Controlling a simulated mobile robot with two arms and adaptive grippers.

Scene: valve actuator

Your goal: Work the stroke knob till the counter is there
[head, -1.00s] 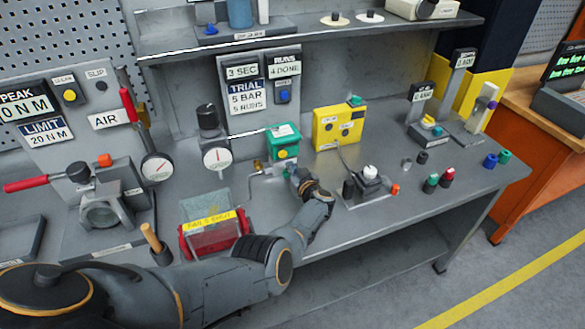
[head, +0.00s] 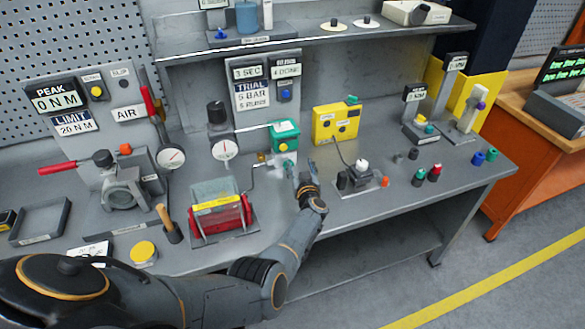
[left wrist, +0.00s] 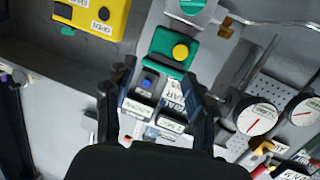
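The green box (head: 285,136) stands at the middle of the bench; its yellow knob (left wrist: 180,51) faces the left wrist camera. I cannot tell which knob is named the stroke knob. My left gripper (head: 299,168) is just in front and to the right of the green box. In the left wrist view its two fingers (left wrist: 160,75) are apart, with nothing held between them. The counter (head: 286,69) on the grey panel appears to read 4 DONE. The trial plate (head: 252,95) reads 5 BAR, 5 RUNS. My right gripper is out of view.
The timer (head: 247,72) reads 1 SEC. A yellow box (head: 337,122) stands right of the green box, with a small black fixture (head: 356,177) in front. A red drum under a clear cover (head: 222,212) and a dial gauge (head: 224,148) are to the left.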

